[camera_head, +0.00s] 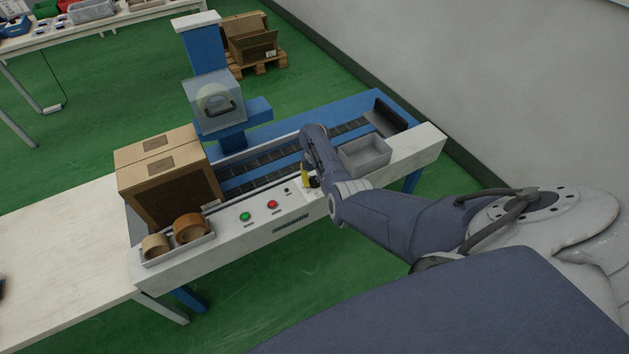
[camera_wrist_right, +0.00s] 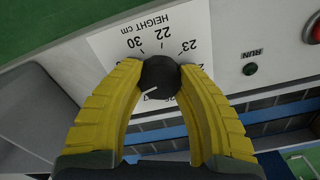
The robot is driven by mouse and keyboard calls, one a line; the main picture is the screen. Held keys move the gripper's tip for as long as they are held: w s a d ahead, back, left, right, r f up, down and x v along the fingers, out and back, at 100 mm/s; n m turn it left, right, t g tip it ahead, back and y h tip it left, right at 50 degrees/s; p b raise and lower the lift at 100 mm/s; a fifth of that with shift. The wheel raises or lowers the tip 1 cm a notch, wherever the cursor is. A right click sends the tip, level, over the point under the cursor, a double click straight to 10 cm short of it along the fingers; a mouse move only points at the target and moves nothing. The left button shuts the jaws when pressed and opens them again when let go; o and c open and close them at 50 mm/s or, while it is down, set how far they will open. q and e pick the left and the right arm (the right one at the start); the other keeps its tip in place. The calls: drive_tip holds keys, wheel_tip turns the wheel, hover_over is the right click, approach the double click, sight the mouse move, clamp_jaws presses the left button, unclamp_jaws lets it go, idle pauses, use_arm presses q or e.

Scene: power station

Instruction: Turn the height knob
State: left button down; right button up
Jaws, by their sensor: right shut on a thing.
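The height knob (camera_wrist_right: 160,73) is a small dark round knob on a white dial plate (camera_wrist_right: 113,45) marked "HEIGHT cm", with 30, 22 and 23 legible and upside down in the right wrist view. A short white mark on the knob points down and left in that view. My right gripper (camera_wrist_right: 162,78) has its yellow ribbed fingers shut on the knob, one on each side. In the head view my right gripper (camera_head: 311,181) is at the conveyor's front panel, partly hidden by its own wrist. The fingers cover part of the scale. My left gripper is not visible.
On the front panel are a green button (camera_head: 245,216) and a red button (camera_head: 272,204). A grey tray (camera_head: 365,154) stands right of my wrist. A cardboard box (camera_head: 166,176) and tape rolls (camera_head: 191,228) are at the left end. The blue machine head (camera_head: 214,100) stands behind the belt.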

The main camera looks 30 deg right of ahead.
sight(314, 179)
drive_tip(key=shift+w+r, duration=0.1)
drive_tip(key=shift+w, duration=0.05)
idle(0.3)
drive_tip(key=o, duration=1.3)
drive_tip(key=shift+r, duration=5.95)
